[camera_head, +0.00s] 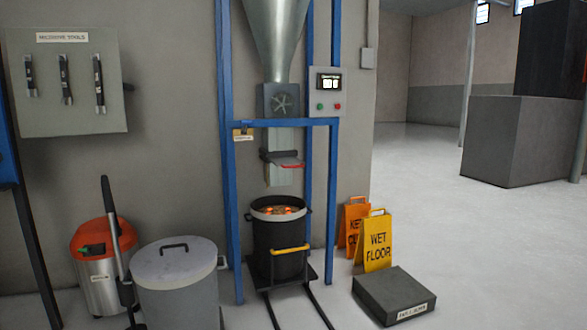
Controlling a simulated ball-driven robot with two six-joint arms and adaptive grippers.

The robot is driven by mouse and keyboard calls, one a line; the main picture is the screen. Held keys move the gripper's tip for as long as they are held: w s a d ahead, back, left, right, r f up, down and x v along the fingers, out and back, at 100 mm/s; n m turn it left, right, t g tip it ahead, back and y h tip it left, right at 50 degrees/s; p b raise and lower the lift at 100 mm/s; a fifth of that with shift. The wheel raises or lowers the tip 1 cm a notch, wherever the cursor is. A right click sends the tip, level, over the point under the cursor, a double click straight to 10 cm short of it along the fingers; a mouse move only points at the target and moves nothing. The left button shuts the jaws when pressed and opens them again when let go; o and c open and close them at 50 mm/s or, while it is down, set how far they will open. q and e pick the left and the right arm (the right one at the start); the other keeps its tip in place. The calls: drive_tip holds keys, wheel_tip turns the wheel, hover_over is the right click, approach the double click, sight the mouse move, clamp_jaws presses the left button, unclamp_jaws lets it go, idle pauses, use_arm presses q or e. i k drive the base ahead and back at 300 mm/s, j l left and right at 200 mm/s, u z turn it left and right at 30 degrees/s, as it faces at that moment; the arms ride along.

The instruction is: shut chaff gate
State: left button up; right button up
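A slide gate (283,158) with a dark body and a red handle or plate edge (290,165) sits across the grey chute (278,178) under the hopper, within the blue frame. The red part sticks out to the right of the chute. I cannot tell from here how far the gate is open, and its label, if any, is not readable. A dark bucket (278,242) stands below the chute mouth, with brownish and orange material showing inside its rim. Neither of my grippers is in view.
A control box (327,91) is on the blue frame (332,200). A lidded grey bin (176,285), a red-topped vacuum (100,275) and its upright wand stand at left. Wet-floor signs (378,240) and a dark block (393,295) stand at right.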

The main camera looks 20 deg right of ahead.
sight(288, 163)
drive_tip(key=i+l+u, duration=0.1)
drive_tip(key=i+l, duration=0.2)
drive_tip(key=i, duration=0.15)
drive_tip(key=i+l+u, duration=0.1)
drive_tip(key=i+l, duration=0.2)
drive_tip(key=i, duration=0.15)
